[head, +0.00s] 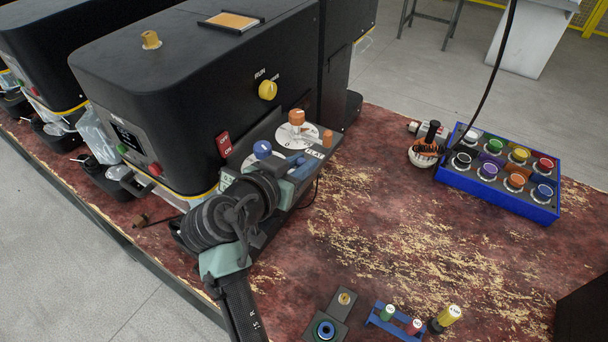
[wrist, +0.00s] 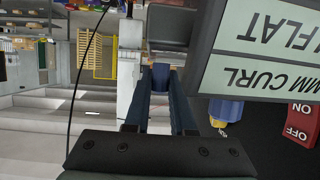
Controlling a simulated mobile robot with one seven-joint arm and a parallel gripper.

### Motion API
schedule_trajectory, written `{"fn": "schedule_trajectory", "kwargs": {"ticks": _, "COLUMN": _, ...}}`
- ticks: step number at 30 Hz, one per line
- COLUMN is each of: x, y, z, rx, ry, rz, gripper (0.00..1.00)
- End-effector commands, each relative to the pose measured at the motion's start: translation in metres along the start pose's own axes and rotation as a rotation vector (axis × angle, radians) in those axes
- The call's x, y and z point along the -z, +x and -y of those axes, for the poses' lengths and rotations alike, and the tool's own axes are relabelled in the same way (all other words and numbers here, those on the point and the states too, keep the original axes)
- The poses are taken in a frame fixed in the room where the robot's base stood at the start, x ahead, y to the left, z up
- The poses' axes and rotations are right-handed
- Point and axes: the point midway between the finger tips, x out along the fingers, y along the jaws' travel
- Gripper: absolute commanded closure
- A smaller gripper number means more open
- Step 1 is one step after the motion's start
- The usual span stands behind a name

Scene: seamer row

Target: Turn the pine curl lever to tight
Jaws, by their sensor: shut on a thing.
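My gripper (head: 300,166) is low at the right end of the black seamer (head: 195,95), beside the dial plate. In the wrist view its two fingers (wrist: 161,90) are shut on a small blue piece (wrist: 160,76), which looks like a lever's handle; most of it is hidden. I cannot read a pine mark on it. A pale label plate (wrist: 265,50) close by reads "MM CURL" and "FLAT", upside down. I cannot make out a tight mark or the lever's setting. A blue knob (head: 262,149) and an orange knob (head: 296,118) sit on white dials by the gripper.
The red OFF/ON switch (head: 223,145) and yellow RUN knob (head: 268,90) are on the seamer. A blue box of coloured buttons (head: 500,196) stands at right on the worn red bench. A blue rack (head: 397,322) is at the front. The bench middle is clear.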

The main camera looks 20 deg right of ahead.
Motion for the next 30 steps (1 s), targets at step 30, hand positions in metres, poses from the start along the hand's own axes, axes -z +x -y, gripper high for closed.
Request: {"fn": "schedule_trajectory", "kwargs": {"ticks": 30, "x": -0.009, "y": -0.021, "z": -0.003, "rx": -0.292, "ry": 0.118, "rz": 0.004, "gripper": 1.0}}
